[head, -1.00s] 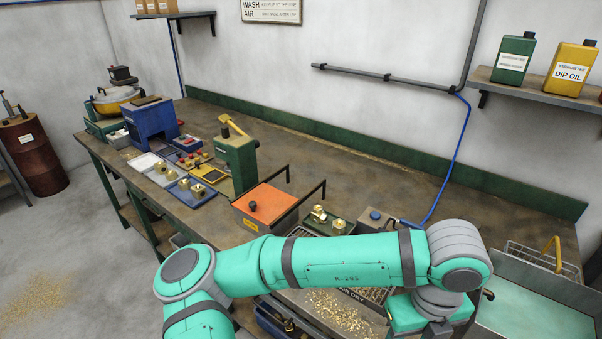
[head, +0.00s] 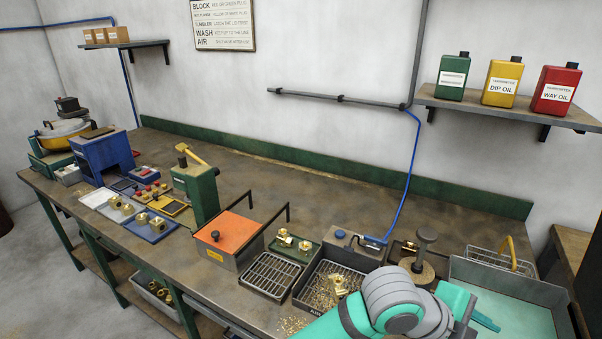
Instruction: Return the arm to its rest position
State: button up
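My teal arm comes in at the bottom edge of the head view, with its large grey wrist joint over the front of the bench. The teal body of my gripper (head: 458,302) shows just right of that joint, beside the pale green tray. Its fingers cannot be made out clearly, so I cannot tell whether it is open or shut or holds anything. A brass fitting (head: 340,285) lies in the chip-strewn tray (head: 308,287) just left of my wrist.
The bench holds an orange-lidded box (head: 228,235), a dark rack (head: 270,275), a green press (head: 197,190), a blue machine (head: 103,155), a pale green basin (head: 520,310) and a wire basket (head: 500,259). Oil cans stand on the right shelf (head: 500,108). The bench's back strip is mostly clear.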

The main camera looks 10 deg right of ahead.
jog(key=w+d+r+n+t+h, duration=0.3)
jog(key=r+n+h, duration=0.2)
jog(key=n+h, duration=0.1)
jog(key=w+a+f+n+t+h, duration=0.1)
jog(key=w+a+n+t, duration=0.4)
jog(key=n, duration=0.3)
jog(key=w+a+f+n+t+y, duration=0.2)
jog(key=a+f+n+t+y, duration=0.65)
jog(key=a+f+n, duration=0.4)
jog(key=s+a+f+n+y, duration=0.5)
jog(key=s+a+f+y, duration=0.1)
jog(key=s+a+f, duration=0.6)
jog(key=s+a+f+m+y, duration=0.1)
jog(key=s+a+y, duration=0.2)
jog(key=s+a, duration=0.7)
jog(key=s, duration=0.5)
jog(key=shift+a+f, duration=0.35)
jog(key=shift+m, duration=0.25)
jog(key=c, duration=0.4)
jog(key=shift+a, duration=0.1)
